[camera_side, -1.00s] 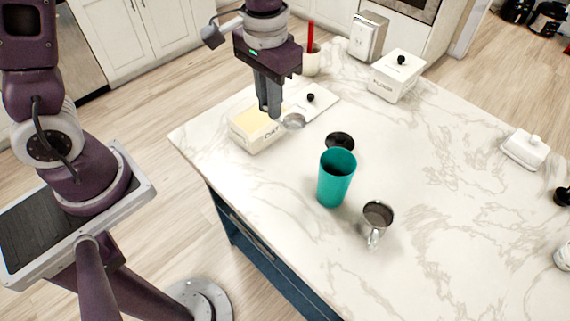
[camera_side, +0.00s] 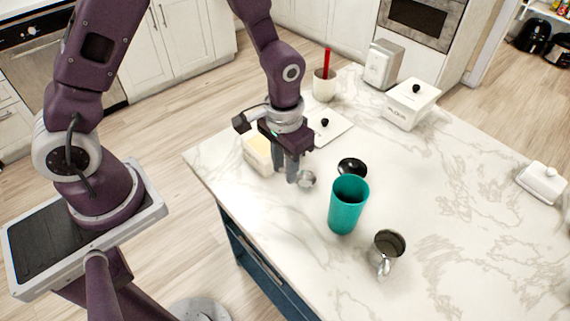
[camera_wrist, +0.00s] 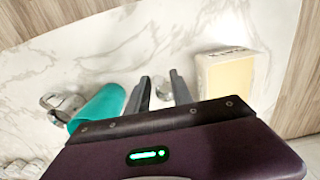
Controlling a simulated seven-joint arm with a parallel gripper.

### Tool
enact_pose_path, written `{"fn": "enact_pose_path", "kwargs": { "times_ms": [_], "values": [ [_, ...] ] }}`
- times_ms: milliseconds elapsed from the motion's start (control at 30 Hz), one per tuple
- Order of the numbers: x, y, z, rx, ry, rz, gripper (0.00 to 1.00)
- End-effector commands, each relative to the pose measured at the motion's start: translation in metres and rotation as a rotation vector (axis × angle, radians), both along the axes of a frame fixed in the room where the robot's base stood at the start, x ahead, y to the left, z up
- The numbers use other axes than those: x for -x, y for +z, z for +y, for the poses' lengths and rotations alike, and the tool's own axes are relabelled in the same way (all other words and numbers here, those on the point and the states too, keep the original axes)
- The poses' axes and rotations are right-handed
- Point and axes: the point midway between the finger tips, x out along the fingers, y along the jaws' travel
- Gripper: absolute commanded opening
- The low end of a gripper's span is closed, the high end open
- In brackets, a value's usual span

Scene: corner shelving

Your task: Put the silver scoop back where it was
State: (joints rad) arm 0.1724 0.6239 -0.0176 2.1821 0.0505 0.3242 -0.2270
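The silver scoop (camera_side: 307,179) has a small round bowl that shows just right of my fingertips, apparently on the marble counter. Its handle is hidden by the fingers. My gripper (camera_side: 288,178) points down close to the counter, in front of the open cream-filled box (camera_side: 258,163). In the wrist view, my two fingers (camera_wrist: 160,88) stand apart. Part of the scoop (camera_wrist: 160,90) shows in the gap between them, and contact with the fingers cannot be made out. The box (camera_wrist: 225,78) is to the right of the fingers there.
A teal cup (camera_side: 347,207), a black lid (camera_side: 352,167) and a metal mug (camera_side: 388,246) stand to the right. A white lid (camera_side: 333,130) lies behind the box. A lidded white canister (camera_side: 409,105) is farther back. The counter's right part is mostly clear.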

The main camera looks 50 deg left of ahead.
Motion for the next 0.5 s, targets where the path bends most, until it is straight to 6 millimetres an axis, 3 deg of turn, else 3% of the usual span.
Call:
{"fn": "enact_pose_path", "kwargs": {
  "times_ms": [333,500],
  "values": [
    [0.000,0.002,0.000,0.000,0.000,-0.001,0.36],
    [-0.002,0.027,-0.001,0.001,0.000,-0.008,0.36]
  ]
}}
